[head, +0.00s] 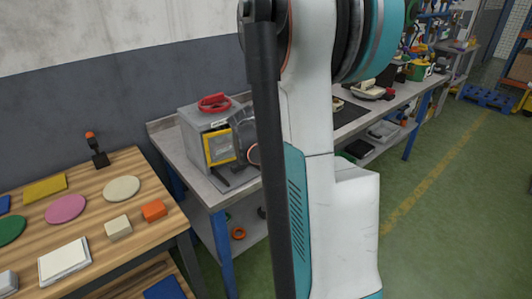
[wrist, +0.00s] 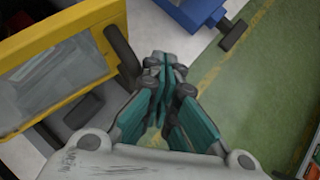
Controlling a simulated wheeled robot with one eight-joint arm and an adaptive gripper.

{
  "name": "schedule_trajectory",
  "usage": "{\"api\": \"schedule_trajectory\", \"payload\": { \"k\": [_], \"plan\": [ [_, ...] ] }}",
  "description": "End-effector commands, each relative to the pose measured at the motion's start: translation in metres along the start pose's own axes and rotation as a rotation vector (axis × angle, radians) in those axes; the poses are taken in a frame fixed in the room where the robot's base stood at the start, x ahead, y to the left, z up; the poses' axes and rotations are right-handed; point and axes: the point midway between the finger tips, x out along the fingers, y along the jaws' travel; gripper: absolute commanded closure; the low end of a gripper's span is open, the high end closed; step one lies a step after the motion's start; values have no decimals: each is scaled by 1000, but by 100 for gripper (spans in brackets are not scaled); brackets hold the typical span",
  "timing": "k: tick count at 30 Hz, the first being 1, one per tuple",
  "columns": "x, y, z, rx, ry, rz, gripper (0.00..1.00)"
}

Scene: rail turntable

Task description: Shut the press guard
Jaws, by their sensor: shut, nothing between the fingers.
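The press (head: 200,123) is a grey box on the grey bench at the middle left of the head view. Its guard (head: 219,146) is a yellow frame around a clear pane on the front. In the wrist view the guard (wrist: 62,62) fills the upper left, with a dark bar handle (wrist: 122,50) at its right edge. My gripper (wrist: 165,75) is shut and empty, its fingertips just right of the handle; I cannot tell whether they touch. In the head view my arm hides most of the gripper, and I cannot tell how far the guard stands open.
A red object (head: 214,103) lies on top of the press. A wooden table (head: 90,235) with coloured discs and blocks stands at the left. The grey bench (head: 196,180) has blue legs and a lower shelf. Green floor (head: 440,220) is clear at the right.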

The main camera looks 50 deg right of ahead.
Motion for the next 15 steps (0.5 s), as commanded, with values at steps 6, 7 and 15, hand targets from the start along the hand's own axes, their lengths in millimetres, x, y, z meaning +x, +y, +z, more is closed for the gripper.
{"api": "schedule_trajectory", "payload": {
  "k": [6,7,15],
  "plan": [
    [12,11,12,0,0,0,100],
    [12,12,13,0,0,0,100],
    [16,16,16,0,0,0,100]
  ]
}}
